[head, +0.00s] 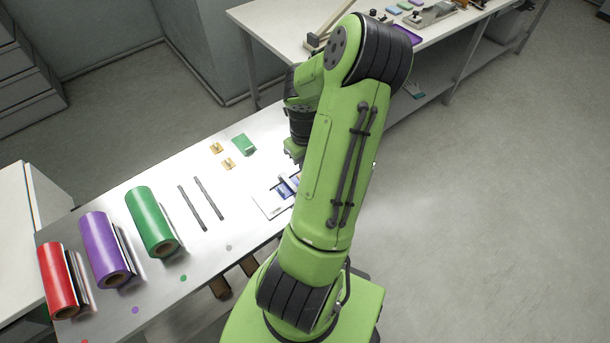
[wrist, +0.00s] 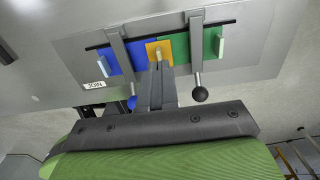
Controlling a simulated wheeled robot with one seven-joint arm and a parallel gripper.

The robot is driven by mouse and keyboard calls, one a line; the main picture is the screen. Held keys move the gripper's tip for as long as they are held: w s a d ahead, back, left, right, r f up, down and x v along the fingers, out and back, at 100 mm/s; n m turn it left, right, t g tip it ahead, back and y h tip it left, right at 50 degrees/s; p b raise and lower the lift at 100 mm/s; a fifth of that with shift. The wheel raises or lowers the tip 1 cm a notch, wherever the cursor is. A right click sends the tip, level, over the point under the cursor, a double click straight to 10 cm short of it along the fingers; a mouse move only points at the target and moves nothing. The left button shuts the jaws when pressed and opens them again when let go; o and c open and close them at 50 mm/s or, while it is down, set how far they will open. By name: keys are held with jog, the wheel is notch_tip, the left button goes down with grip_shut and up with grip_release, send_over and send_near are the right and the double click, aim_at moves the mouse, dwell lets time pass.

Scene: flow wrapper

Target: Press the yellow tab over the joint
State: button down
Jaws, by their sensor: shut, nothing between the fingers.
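In the wrist view the yellow tab (wrist: 153,56) lies where the blue film (wrist: 136,55) on the left meets the green film (wrist: 205,45) on the right. My gripper (wrist: 158,68) is shut and empty. Its fingertips are at the yellow tab and cover part of it; I cannot tell whether they touch it. The films lie on a grey plate (wrist: 70,48) with a "JOIN" label (wrist: 94,86). Two metal clamp bars, one left (wrist: 118,45) and one right (wrist: 196,42), cross the films. In the head view my arm hides the gripper and most of the plate (head: 268,207).
On the table (head: 110,205) are a red roll (head: 57,280), a purple roll (head: 103,245) and a green roll (head: 150,220). Two dark bars (head: 200,203), two yellow pieces (head: 228,163) and a green block (head: 243,144) lie nearby. A second bench (head: 275,30) stands behind. A black knob (wrist: 200,94) is right of my gripper.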

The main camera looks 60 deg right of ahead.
jog(key=shift+f, duration=0.15)
jog(key=shift+f+b, duration=0.7)
jog(key=shift+f, duration=0.05)
dwell(0.8)
notch_tip(320, 180, up, 8)
jog(key=p, duration=0.7)
dwell(0.3)
